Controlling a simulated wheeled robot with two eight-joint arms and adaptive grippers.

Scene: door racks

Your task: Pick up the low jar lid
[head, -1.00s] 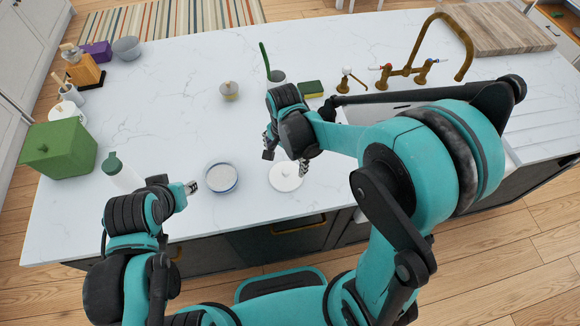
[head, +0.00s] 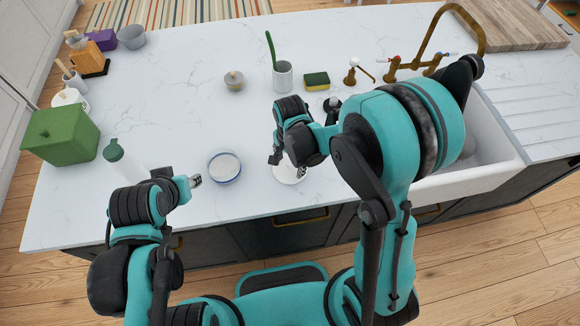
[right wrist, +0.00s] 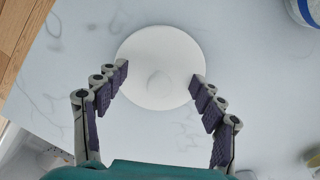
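The low jar lid (right wrist: 158,62) is a flat white disc with a small round knob, lying on the marble counter. In the head view the lid (head: 285,176) is partly hidden under my right gripper (head: 288,164). In the right wrist view my right gripper (right wrist: 160,77) is open and empty. Its fingers lie on either side of the lid's near part, with the tips over its edges; whether they touch it I cannot tell. My left gripper (head: 194,181) is left of the blue-rimmed bowl, away from the lid; its finger opening is unclear.
A blue-rimmed white bowl (head: 224,168) stands left of the lid. A small lidded jar (head: 234,81), a cup with a green brush (head: 283,78) and a sponge (head: 317,81) stand farther back. The sink (head: 480,160) is right. A green box (head: 60,136) is left.

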